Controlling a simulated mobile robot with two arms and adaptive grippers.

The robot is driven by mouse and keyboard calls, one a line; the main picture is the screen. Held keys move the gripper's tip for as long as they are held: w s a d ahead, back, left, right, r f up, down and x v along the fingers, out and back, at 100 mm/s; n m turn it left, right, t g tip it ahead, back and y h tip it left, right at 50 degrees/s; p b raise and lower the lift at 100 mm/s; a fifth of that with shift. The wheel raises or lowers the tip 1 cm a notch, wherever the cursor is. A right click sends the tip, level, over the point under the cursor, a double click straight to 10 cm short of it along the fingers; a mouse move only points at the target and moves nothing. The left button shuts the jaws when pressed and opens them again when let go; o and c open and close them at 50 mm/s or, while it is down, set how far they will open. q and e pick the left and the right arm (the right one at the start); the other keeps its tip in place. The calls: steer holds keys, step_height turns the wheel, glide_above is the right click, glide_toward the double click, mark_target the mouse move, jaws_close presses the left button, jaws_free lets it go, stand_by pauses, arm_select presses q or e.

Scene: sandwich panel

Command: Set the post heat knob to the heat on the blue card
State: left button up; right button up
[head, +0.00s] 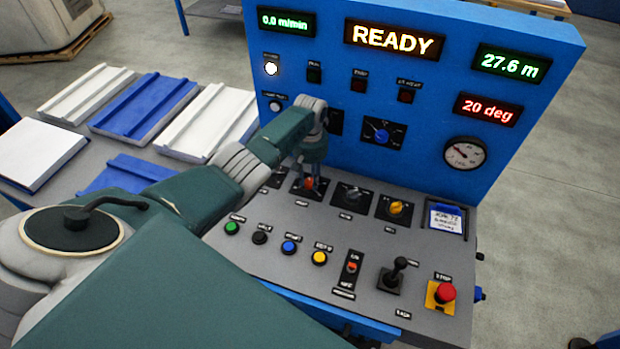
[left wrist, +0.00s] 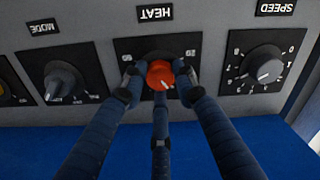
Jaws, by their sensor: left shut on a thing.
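A red knob (left wrist: 160,74) sits under an upside-down HEAT label (left wrist: 154,13) in the left wrist view. It also shows red in the head view (head: 309,183), on the sloping desk. My left gripper (left wrist: 160,82) is shut on this knob, with fingers at both sides and one below. Its white pointer mark faces down and right in the wrist view; the fingers hide part of the dial scale. A white card in a blue frame (head: 446,218) stands at the desk's right side; its small writing is not legible. My right gripper is not in view.
A SPEED knob (left wrist: 264,64) and a MODE knob (left wrist: 62,80) flank the held knob. A yellow knob (head: 397,208), coloured buttons, a lever (head: 395,272) and a red stop button (head: 445,293) are on the desk. A display (head: 488,110) reads 20 deg.

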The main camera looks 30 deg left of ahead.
mark_target(310, 181)
arm_select(q)
steer(key=m, duration=0.3)
steer(key=shift+m, duration=2.2)
steer(key=o, duration=1.1)
steer(key=shift+o, duration=0.2)
step_height(310, 181, up, 12)
